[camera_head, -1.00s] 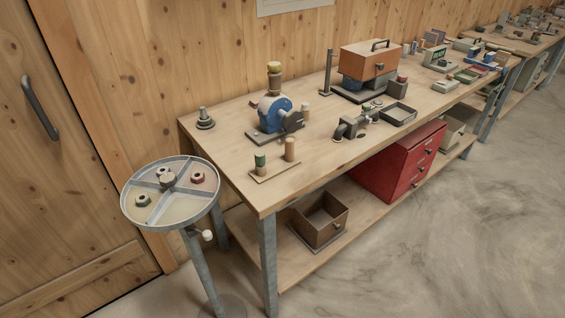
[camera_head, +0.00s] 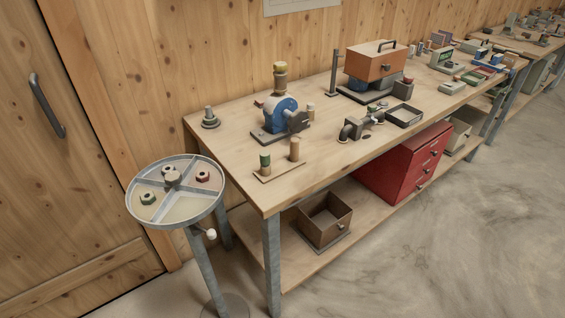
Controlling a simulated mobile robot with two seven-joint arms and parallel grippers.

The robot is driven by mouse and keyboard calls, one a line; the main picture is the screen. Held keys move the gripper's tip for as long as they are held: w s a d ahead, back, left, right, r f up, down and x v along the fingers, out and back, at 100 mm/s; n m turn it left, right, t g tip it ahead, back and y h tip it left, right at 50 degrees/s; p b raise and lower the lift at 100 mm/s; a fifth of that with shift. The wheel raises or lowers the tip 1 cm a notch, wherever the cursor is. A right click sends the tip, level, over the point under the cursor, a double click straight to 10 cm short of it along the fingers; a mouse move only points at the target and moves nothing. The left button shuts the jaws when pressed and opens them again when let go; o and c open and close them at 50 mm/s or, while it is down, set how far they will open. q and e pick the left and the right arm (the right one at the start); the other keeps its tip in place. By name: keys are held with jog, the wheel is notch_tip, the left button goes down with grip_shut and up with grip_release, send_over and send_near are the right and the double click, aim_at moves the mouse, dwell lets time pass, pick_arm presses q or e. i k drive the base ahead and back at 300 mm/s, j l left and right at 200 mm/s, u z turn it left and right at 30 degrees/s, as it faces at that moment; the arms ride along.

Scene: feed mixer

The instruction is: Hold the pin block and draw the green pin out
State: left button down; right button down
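The pin block (camera_head: 280,173) appears to be the small flat wooden board near the front left corner of the workbench. Two upright pegs stand on it. The left one, the green pin (camera_head: 265,158), has a green top over a tan lower part. The right peg (camera_head: 294,149) is plain tan and a little taller. How deep the pegs sit in the board is too small to tell. Neither of my grippers is in view, and nothing touches the board or pegs.
A round divided tray (camera_head: 132,211) on a stand is left of the workbench (camera_head: 225,150). Behind the block are a blue machine (camera_head: 280,114) and a grey stepped part (camera_head: 210,119). A pipe fitting (camera_head: 352,130) lies to the right. Bare wood surrounds the block.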

aim_at(265, 155)
jog(key=i+l, duration=0.3)
jog(key=l, duration=0.15)
jog(key=i+l+u, duration=0.1)
jog(key=i+l, duration=0.55)
jog(key=l, duration=0.3)
jog(key=u, duration=1.1)
jog(key=i+l, duration=0.05)
jog(key=l, duration=0.05)
